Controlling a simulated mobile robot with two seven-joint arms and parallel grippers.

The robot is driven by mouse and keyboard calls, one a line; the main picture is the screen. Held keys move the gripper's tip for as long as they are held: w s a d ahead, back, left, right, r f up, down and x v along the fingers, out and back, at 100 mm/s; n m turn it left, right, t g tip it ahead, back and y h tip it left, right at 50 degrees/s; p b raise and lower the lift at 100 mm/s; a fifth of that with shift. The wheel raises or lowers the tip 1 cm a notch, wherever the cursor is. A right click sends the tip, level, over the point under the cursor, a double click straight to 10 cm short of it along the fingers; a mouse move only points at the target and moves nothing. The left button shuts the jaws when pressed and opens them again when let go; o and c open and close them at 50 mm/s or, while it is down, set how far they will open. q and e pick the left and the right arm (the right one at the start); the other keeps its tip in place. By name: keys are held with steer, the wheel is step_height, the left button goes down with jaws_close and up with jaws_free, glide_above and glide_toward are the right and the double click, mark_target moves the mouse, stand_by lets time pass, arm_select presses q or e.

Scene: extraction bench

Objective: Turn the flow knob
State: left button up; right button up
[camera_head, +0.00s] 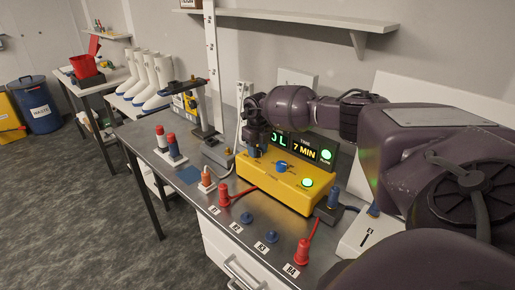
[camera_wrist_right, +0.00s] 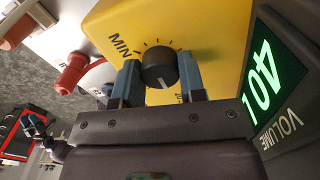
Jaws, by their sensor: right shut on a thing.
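The flow knob (camera_wrist_right: 159,70) is black with a pale pointer line. It sits on the top of a yellow box (camera_wrist_right: 205,25), beside tick marks and the word MIN. My right gripper (camera_wrist_right: 159,80) has its two blue fingers on either side of the knob, shut on it. In the head view my right gripper (camera_head: 256,143) reaches down over the left part of the yellow box (camera_head: 277,186) and hides the knob there.
A blue round part (camera_head: 282,166) and a green light (camera_head: 307,182) are on the box. Red nozzles (camera_head: 225,194) (camera_head: 303,250) and blue plugs (camera_head: 246,218) line the bench front.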

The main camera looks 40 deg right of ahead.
stand_by(0.4)
steer(key=o, duration=0.9)
steer(key=shift+r, duration=0.1)
step_height(320, 180, up, 11)
steer(key=shift+f+b, duration=0.15)
steer(key=shift+b, duration=0.35)
